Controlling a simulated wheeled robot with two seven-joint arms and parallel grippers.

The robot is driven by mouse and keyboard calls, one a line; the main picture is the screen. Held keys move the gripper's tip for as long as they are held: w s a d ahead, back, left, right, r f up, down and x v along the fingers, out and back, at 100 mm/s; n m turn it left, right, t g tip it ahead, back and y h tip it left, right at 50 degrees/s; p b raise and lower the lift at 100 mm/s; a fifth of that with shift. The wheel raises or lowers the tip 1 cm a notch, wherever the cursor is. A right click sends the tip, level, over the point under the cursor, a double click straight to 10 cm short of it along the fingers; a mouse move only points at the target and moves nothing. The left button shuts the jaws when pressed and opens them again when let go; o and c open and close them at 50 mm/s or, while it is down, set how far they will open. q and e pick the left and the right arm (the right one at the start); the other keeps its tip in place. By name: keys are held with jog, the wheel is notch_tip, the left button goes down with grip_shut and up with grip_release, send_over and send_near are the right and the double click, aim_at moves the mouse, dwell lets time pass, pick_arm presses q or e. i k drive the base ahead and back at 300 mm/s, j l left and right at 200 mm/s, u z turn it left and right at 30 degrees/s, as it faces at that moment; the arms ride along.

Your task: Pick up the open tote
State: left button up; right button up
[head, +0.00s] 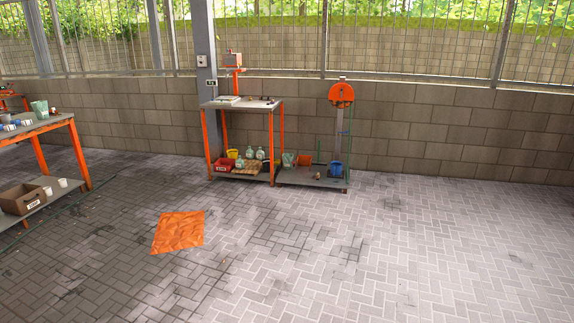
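I cannot tell for certain which thing is the open tote. A brown open-topped box (20,199) with a white label sits on the lower shelf of the orange-legged table at the left edge. A smaller red open bin (224,166) sits on the lower shelf of the workbench near the wall. Both are some distance away across the paved floor. Neither of my grippers is in view.
An orange sheet (178,231) lies on the paving. The left table (45,126) holds cups and rolls. The workbench (242,105) stands by a grey post, beside a low platform (310,181) with an orange-topped stand (341,95).

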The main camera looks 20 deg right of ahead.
aim_at(287, 158)
jog(key=i+z, duration=0.25)
jog(key=i, duration=5.2)
jog(key=l, duration=0.1)
